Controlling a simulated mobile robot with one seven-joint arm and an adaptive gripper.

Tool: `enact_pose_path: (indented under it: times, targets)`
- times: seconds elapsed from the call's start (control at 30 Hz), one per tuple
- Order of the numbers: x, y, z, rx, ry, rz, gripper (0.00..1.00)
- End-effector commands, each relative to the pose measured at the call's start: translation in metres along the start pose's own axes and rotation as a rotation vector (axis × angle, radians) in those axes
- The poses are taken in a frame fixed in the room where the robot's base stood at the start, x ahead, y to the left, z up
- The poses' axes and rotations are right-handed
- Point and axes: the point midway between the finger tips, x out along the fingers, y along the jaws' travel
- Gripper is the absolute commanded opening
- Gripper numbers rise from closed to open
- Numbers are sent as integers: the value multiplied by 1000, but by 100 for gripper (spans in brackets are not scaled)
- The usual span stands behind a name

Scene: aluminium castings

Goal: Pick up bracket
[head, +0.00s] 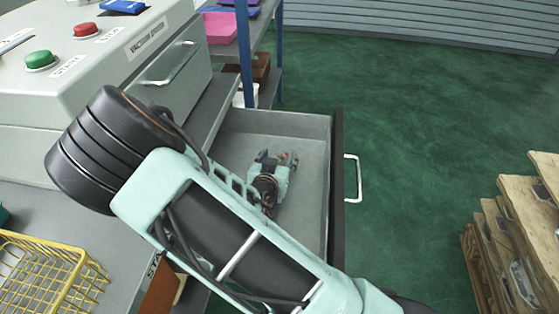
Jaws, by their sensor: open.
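My arm reaches across the picture and bends down into an open grey drawer (312,150). The mint-green and black end of my arm, with my gripper (278,157), is low inside the drawer, seen small from above. The gripper is open. A small reddish spot shows at its far side, too small to name. I cannot make out a bracket clearly in this view. My forearm and wrist cover the near and left parts of the drawer floor.
The drawer's dark front edge (337,190) and handle (353,178) stand out to the right. A yellow wire basket (50,272) is at lower left. A machine with green (40,59) and red buttons stands at upper left. Wooden crates (510,235) are at right; green floor between is clear.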

Motion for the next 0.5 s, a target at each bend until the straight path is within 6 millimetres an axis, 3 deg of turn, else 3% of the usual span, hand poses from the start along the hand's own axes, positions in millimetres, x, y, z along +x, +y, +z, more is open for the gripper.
enact_pose_path:
  times: [0.1,0.5]
  targets:
    - [0,0,0,0,0,0,51]
    - [0,0,0,0,0,0,7]
